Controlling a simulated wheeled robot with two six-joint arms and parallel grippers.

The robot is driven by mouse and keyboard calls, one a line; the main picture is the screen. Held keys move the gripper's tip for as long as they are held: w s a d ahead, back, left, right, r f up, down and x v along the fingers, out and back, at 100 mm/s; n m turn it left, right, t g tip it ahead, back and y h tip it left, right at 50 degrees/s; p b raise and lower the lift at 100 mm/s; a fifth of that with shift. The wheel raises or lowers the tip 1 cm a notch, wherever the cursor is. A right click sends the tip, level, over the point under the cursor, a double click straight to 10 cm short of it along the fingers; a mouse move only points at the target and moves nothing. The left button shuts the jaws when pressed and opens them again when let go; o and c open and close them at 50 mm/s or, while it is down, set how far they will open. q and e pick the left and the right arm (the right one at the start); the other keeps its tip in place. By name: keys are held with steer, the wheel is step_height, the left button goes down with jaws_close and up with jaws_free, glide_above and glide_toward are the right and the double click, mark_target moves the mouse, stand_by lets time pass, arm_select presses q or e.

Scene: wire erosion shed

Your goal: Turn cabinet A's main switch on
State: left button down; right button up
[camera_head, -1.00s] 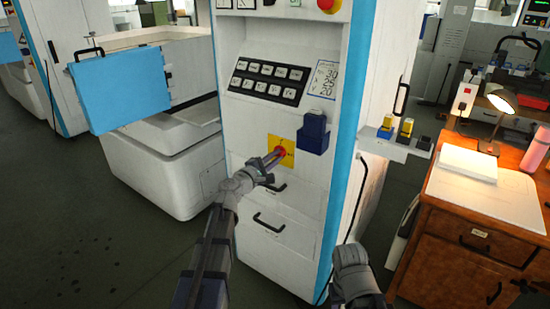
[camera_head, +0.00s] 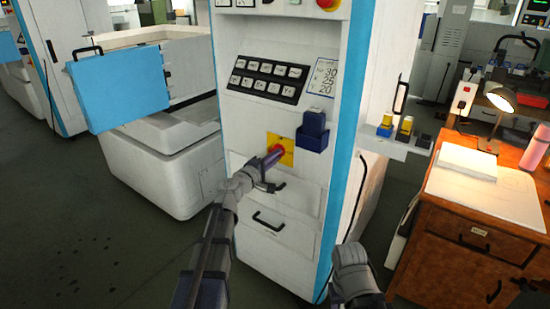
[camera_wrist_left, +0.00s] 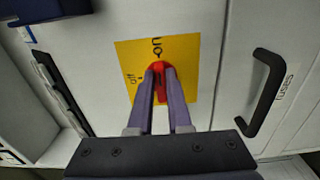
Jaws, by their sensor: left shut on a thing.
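The main switch is a red knob (camera_wrist_left: 161,65) on a yellow plate (camera_wrist_left: 186,62) on the white cabinet front; the plate also shows in the head view (camera_head: 288,154). In the left wrist view the plate carries "off" at its left and a partly hidden word, seemingly "on", at its top. My left gripper (camera_wrist_left: 160,78) is shut on the red knob, one purple finger on each side of it. The fingers hide part of the knob. In the head view my left gripper (camera_head: 273,157) reaches the plate from the lower left. My right gripper is out of view; only part of that arm shows at the bottom.
A dark blue box (camera_head: 312,132) sits on the cabinet just right of the plate. A black handle (camera_wrist_left: 265,92) stands out near the plate. A keypad (camera_head: 266,79) is above it. A wooden desk (camera_head: 470,215) with a lit lamp (camera_head: 501,101) stands at the right.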

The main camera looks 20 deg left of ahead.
arm_select(q)
steer(key=c, duration=0.8)
jaws_free()
steer(key=shift+c, duration=0.2)
steer(key=v, duration=0.7)
steer(key=shift+s+a, duration=0.15)
steer(key=shift+s, duration=0.2)
